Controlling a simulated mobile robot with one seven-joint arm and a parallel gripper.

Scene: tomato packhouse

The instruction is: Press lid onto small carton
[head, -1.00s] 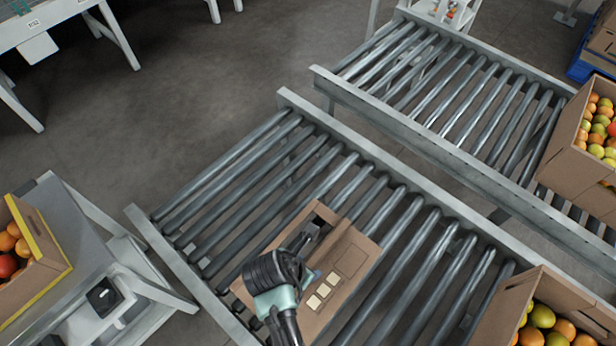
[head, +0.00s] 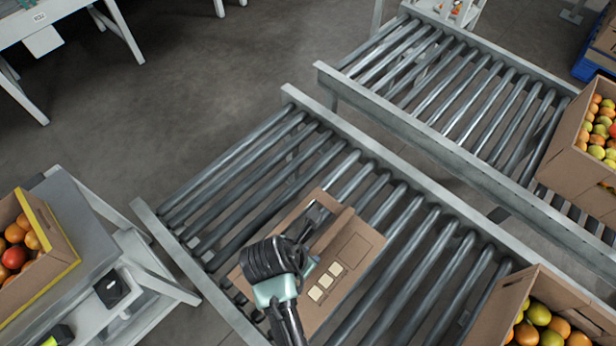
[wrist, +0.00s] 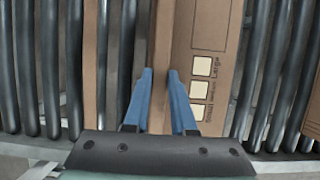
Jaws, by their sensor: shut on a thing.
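A brown cardboard carton (head: 355,262) lies on the near roller conveyor, with a printed panel of pale squares facing up. In the wrist view the panel (wrist: 233,40) fills the area right of centre, with small size words beside the squares. My gripper (head: 314,216) is at the carton's upper left side and hides part of it. In the wrist view the blue fingers of my gripper (wrist: 160,74) are shut on a brown cardboard part along the panel's left edge. A separate lid cannot be made out.
The near conveyor's rollers (head: 235,190) are bare left of the carton. A box of tomatoes (head: 496,312) stands at its lower right. A second conveyor (head: 430,70) runs behind and carries another full box (head: 560,150). A tomato box (head: 55,250) sits on a bench at left.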

